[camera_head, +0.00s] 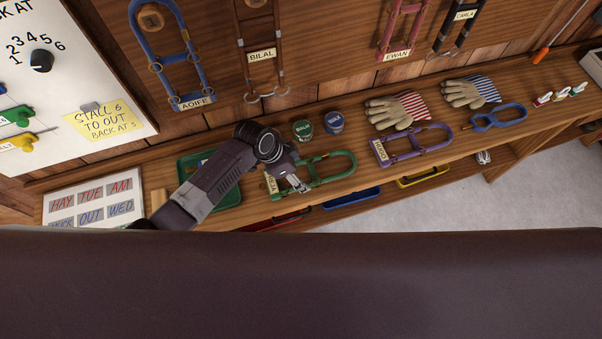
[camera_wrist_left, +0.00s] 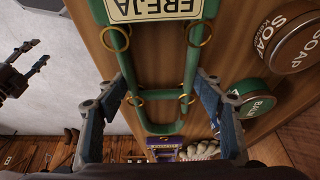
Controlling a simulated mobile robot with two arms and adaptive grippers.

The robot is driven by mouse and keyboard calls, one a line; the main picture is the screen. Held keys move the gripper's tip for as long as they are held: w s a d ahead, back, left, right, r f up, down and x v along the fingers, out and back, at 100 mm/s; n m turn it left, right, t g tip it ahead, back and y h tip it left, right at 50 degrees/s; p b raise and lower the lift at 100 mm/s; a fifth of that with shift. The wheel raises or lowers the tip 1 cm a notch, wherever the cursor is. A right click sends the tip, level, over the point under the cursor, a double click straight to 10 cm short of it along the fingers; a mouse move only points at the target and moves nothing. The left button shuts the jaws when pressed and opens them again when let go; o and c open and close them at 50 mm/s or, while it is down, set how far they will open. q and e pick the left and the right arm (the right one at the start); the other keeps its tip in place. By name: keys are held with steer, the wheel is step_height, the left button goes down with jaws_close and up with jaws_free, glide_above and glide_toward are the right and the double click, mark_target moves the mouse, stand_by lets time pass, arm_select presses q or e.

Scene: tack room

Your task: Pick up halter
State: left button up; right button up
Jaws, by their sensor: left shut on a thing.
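The green halter (camera_head: 330,166) with the tag FREJA lies on the wooden bench at the middle of the head view. In the left wrist view the halter (camera_wrist_left: 160,128) shows with its brass rings, its name tag at the top edge. My left gripper (camera_head: 301,186) is over the near side of this halter. In the wrist view its two fingers (camera_wrist_left: 165,95) stand on either side of the halter, shut on it across its width.
Green and blue tins (camera_head: 302,130) stand behind the halter. A green tray (camera_head: 228,197) is left, partly behind my arm. More halters hang on the wall.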

arm_select(q)
steer(key=c, duration=0.5)
steer(key=shift+c, duration=0.2)
steer(key=shift+r, duration=0.1)
